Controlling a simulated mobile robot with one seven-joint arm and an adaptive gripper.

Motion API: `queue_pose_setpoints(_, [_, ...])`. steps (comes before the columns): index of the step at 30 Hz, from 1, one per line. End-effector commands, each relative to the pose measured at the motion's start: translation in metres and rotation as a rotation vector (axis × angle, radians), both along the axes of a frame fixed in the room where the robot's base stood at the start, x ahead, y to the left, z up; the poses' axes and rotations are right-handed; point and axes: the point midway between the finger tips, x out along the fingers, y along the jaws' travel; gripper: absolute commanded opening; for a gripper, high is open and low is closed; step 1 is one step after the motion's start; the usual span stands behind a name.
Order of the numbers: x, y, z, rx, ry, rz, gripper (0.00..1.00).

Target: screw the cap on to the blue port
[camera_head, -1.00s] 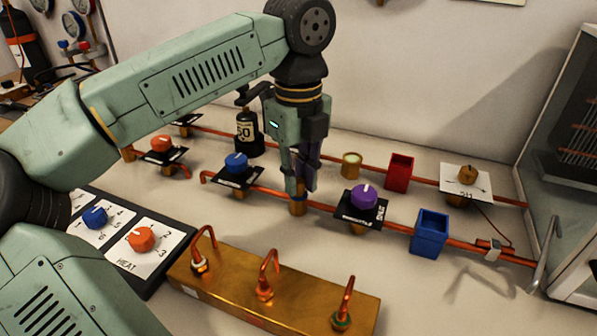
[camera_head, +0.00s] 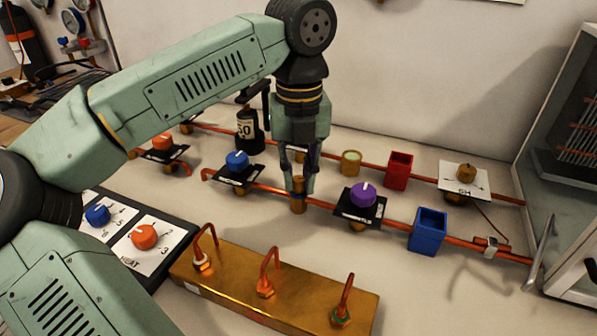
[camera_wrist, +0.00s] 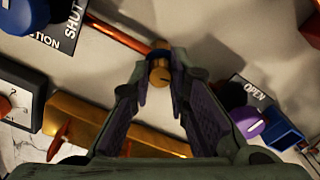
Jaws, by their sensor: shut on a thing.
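The brass cap (camera_head: 298,183) sits upright on top of the blue-ringed port (camera_head: 298,206) on the front copper pipe. My gripper (camera_head: 299,178) points down over the port, its two fingers shut on the cap. In the wrist view the cap's round end (camera_wrist: 159,78) shows between the fingertips of my gripper (camera_wrist: 160,80), with the blue ring (camera_wrist: 159,55) just beyond it. The cap looks in line with the port. The threads are hidden, so I cannot tell how deep it sits.
A purple knob (camera_head: 363,194) on a black plate stands close to the right, a blue knob (camera_head: 237,160) to the left. A blue open box (camera_head: 429,231) and a red one (camera_head: 398,171) are further right. A brass block (camera_head: 230,285) with copper tubes lies in front.

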Motion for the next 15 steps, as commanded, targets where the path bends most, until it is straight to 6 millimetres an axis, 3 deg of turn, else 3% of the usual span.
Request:
queue_pose_setpoints(5, [-0.0004,-0.0003,0.0003,-0.001,0.001,-0.050,0.00])
queue_pose_setpoints(15, [-0.0004,-0.0004,-0.0001,-0.002,0.001,-0.444,0.00])
